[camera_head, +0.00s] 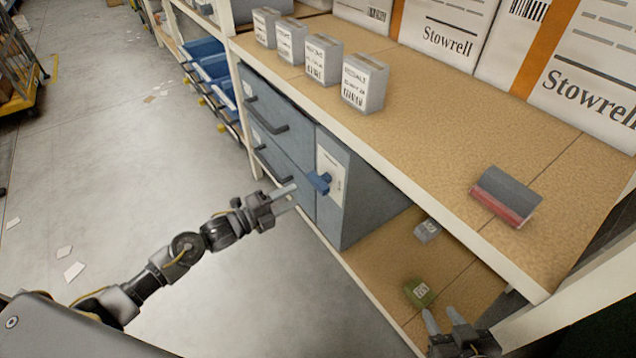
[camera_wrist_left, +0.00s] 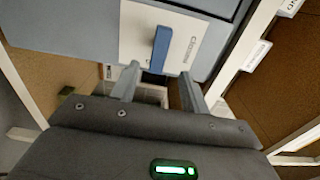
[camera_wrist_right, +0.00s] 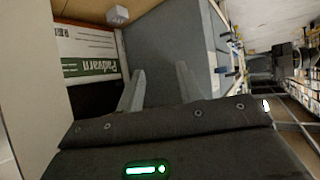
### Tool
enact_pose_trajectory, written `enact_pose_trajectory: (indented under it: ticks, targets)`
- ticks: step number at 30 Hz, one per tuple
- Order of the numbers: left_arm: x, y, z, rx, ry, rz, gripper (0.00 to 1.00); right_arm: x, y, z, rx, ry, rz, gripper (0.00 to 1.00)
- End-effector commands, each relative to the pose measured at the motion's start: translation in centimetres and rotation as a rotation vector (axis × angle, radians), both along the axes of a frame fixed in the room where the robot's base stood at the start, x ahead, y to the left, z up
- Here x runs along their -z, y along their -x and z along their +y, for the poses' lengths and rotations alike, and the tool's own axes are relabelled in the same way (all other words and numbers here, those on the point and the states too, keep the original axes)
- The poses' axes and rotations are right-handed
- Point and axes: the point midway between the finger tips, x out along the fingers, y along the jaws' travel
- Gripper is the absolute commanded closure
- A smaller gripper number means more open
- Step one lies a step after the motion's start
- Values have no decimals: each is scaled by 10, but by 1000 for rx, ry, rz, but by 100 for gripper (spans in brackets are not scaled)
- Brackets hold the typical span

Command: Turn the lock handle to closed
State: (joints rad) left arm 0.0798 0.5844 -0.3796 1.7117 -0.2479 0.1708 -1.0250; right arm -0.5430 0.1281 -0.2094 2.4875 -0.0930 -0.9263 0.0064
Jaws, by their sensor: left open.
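The blue lock handle (camera_head: 319,182) sits on a white plate (camera_head: 333,160) on the front of the grey-blue drawer cabinet. In the left wrist view the handle (camera_wrist_left: 160,48) is a blue bar running up and down the picture, beside the printed word "Closed" on the plate (camera_wrist_left: 135,30). My left gripper (camera_head: 290,197) is open and empty, just in front of the handle. In its wrist view the fingertips (camera_wrist_left: 158,77) stand either side of the handle's lower end, apparently apart from it. My right gripper (camera_head: 442,314) is open and empty near the lower shelf.
The cabinet (camera_head: 290,150) has dark drawer pulls left of the plate. A green box (camera_head: 419,292) and a small grey box (camera_head: 427,230) lie on the lower shelf. The floor at left is mostly clear.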

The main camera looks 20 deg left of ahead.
Motion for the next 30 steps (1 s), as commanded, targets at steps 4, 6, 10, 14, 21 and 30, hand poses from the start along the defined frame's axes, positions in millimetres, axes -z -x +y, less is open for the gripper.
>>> enact_pose_trajectory:
  ticks: [4, 6, 10, 14, 21, 30]
  targets:
    - [0, -20, -17, -1, 3, -2, 55, -6, -4, 6, -15, -18, -52, 64]
    - [0, -31, -26, -1, 3, -2, 55, -10, -7, 10, -23, -30, -84, 64]
    - [1, -49, -41, -1, 4, 0, 55, -19, -11, 17, -40, -53, -146, 64]
    - [1, -63, -53, -2, 2, 1, 55, -27, -14, 23, -57, -73, -198, 64]
    - [0, -75, -63, -1, 1, 2, 55, -36, -16, 29, -71, -93, -247, 64]
    - [0, -75, -63, -1, 1, 2, 60, -36, -16, 29, -72, -94, -249, 64]
